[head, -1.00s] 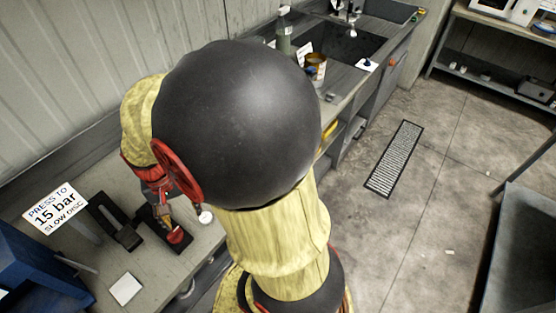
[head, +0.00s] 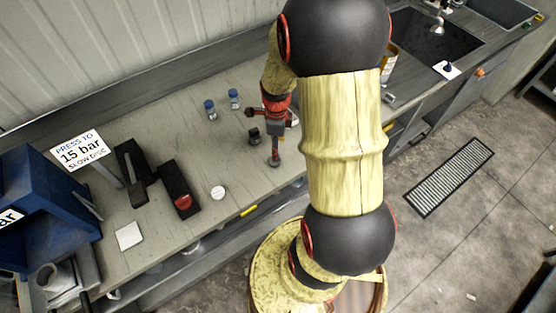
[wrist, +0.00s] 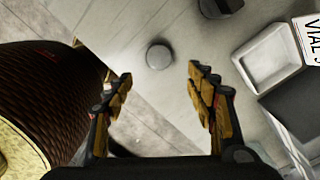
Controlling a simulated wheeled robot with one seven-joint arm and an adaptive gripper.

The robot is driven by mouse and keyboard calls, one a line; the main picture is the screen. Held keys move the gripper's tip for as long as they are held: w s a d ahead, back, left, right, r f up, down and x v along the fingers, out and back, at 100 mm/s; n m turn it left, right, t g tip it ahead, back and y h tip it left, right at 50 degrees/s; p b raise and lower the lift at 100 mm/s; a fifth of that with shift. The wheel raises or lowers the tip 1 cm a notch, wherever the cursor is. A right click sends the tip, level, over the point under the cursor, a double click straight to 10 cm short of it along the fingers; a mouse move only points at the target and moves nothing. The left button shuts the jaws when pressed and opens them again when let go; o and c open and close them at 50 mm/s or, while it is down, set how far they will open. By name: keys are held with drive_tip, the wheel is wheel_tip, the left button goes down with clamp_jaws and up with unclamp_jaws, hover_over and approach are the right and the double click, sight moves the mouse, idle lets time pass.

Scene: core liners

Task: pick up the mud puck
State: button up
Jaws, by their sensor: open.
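The mud puck appears to be the small round grey puck (wrist: 159,56) on the grey bench top, near the bench edge in the wrist view. My gripper (wrist: 160,79) is open and empty. The puck shows between and just beyond the two fingertips, and no finger seems to touch it. In the head view my gripper (head: 276,150) points down over the front part of the bench. A small dark round shape at its tip may be the puck, but the fingers partly hide it.
A small black block (head: 254,137) stands close left of my gripper. Two blue-capped vials (head: 210,108) stand behind it. A white disc (head: 218,193) and a black device with a red part (head: 183,201) are further left. A white tray (wrist: 266,58) lies right in the wrist view.

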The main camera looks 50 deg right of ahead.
drive_tip(key=shift+s+d+f, duration=0.1)
drive_tip(key=shift+f, duration=0.25)
drive_tip(key=f, duration=0.4)
drive_tip(key=f+b, duration=0.1)
drive_tip(key=f, duration=0.1)
drive_tip(key=shift+w+a+f, duration=0.15)
drive_tip(key=shift+w+a, duration=0.25)
drive_tip(key=shift+f, duration=0.45)
drive_tip(key=shift+c, duration=1.3)
drive_tip(key=c, duration=1)
drive_tip(key=shift+o, duration=0.2)
drive_tip(key=shift+r, duration=0.15)
